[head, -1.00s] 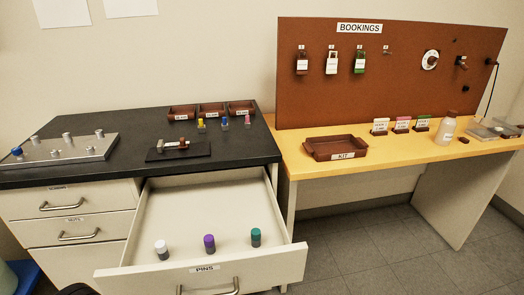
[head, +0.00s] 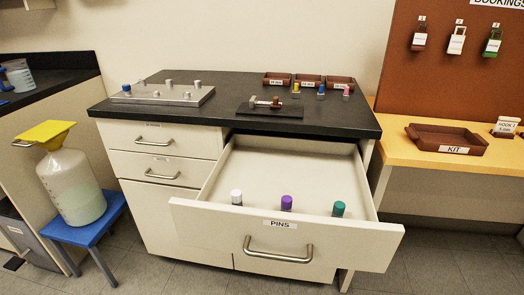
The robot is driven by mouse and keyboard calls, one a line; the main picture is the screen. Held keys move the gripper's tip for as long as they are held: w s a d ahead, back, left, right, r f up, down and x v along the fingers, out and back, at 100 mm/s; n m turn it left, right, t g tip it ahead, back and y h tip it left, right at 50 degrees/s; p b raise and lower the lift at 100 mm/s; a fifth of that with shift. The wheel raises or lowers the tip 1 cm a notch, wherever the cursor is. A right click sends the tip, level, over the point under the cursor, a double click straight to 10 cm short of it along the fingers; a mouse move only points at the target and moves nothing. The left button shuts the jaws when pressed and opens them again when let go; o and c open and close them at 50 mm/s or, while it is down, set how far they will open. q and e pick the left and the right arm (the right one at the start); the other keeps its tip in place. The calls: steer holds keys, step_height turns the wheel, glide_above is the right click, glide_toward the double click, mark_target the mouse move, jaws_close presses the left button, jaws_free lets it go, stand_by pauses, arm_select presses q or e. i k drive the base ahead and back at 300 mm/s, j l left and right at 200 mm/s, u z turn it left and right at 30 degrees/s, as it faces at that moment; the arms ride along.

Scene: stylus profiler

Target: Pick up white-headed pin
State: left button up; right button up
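The white-headed pin (head: 236,197) stands upright in the open drawer (head: 285,238) labelled PINS, near its front panel at the left. A purple-headed pin (head: 287,202) and a green-headed pin (head: 339,208) stand to its right in the same row. The drawer's front panel hides the pins' lower parts. Neither of my grippers shows in the head view.
The black bench (head: 220,115) above the drawer holds a metal plate with pegs (head: 165,95), a small dark fixture (head: 270,108) and several brown trays (head: 308,81). A carboy (head: 72,185) on a blue stool (head: 90,235) stands left. The yellow table (head: 400,130) is right.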

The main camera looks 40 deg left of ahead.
mark_target(236, 194)
steer(key=u, duration=1.3)
steer(key=k+j, duration=0.1)
steer(key=j, duration=0.6)
